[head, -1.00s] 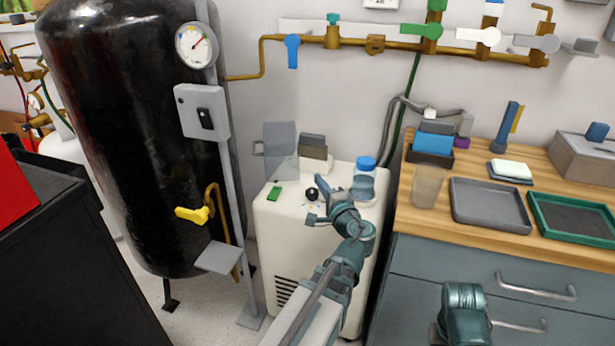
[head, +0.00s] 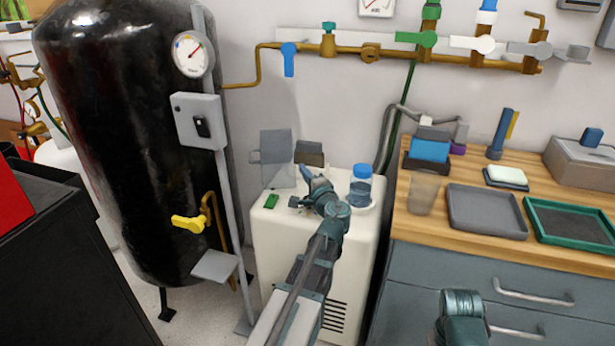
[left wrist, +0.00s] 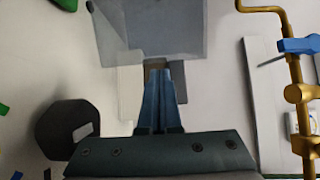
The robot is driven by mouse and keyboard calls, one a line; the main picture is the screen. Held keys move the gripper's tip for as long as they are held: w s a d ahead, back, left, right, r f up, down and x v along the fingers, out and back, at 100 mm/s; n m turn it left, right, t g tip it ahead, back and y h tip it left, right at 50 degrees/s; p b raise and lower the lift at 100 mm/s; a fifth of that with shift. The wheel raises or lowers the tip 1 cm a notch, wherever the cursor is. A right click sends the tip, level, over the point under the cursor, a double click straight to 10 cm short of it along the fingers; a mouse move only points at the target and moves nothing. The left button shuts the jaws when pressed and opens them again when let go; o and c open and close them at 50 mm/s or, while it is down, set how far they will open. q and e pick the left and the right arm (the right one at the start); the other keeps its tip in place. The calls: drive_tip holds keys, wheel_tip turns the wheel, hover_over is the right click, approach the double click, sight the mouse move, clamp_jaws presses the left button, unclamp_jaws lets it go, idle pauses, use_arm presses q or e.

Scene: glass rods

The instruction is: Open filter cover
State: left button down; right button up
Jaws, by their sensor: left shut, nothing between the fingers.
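The filter cover appears to be the grey see-through panel (head: 276,150) standing at the back of the white cabinet (head: 268,238); its grey panel (left wrist: 155,28) also shows at the top of the left wrist view. A brown-grey block (head: 309,153) stands beside it. My left gripper (head: 306,173) is above the cabinet top, just in front of the panel and block. In the left wrist view its blue fingers (left wrist: 160,82) are together and empty, pointing at the panel's lower edge; I cannot tell whether they touch it. My right gripper is out of view.
A blue-capped jar (head: 361,187) stands right of my left gripper, and a green piece (head: 271,201) lies left of it. A dark knob (left wrist: 67,128) is near the fingers. A black tank (head: 120,130) stands left; a wooden counter (head: 408,222) with trays is right.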

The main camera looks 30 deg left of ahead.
sight(283, 169)
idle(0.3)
use_arm(q)
drive_tip(key=s+a, duration=0.2)
drive_tip(key=a, duration=0.1)
drive_tip(key=shift+s+a, duration=0.25)
drive_tip(key=shift+s, duration=0.15)
drive_tip(key=shift+s+a, duration=0.2)
drive_tip(key=shift+a, duration=0.25)
